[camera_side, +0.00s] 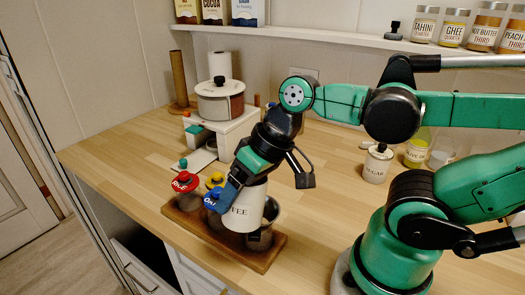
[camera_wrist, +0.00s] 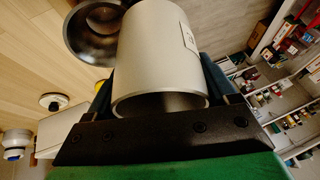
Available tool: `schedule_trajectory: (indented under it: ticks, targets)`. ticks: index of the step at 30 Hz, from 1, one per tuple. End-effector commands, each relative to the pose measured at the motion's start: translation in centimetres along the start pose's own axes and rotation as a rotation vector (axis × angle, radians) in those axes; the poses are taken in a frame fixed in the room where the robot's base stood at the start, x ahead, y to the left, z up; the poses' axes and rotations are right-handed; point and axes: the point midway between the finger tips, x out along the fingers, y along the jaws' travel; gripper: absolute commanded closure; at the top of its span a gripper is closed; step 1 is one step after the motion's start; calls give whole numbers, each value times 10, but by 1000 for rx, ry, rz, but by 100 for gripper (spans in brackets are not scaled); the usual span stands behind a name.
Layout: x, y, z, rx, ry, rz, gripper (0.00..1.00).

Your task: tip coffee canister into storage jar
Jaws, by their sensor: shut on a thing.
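My gripper (camera_side: 246,184) is shut on the white coffee canister (camera_side: 243,208), with a finger on each side of it. The canister is held above the wooden tray, looks slightly tilted, and shows part of its dark lettering. In the wrist view the canister (camera_wrist: 158,50) fills the middle, its open rim towards the camera and its inside in shadow. An open, shiny round jar (camera_side: 262,238), perhaps the storage jar, stands at the tray's right end, partly hidden by the canister. In the wrist view this jar (camera_wrist: 72,35) lies beyond the canister, with something brownish inside.
The wooden tray (camera_side: 192,226) also holds jars with red (camera_side: 185,181), yellow (camera_side: 214,180) and blue (camera_side: 211,200) lids, close to the canister. A white pot (camera_side: 220,103) stands behind on a white stand. A sugar canister (camera_side: 377,165) stands right.

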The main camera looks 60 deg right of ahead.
Motion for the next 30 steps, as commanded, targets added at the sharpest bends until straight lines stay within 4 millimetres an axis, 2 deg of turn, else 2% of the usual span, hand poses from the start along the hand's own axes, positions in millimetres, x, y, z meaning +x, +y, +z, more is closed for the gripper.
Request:
schedule_trajectory:
  ticks: [12,21,30]
  targets:
    - [1,-3,-1,202,4,-478,92]
    - [4,-2,0,281,2,-676,92]
    - [7,0,2,332,0,-802,92]
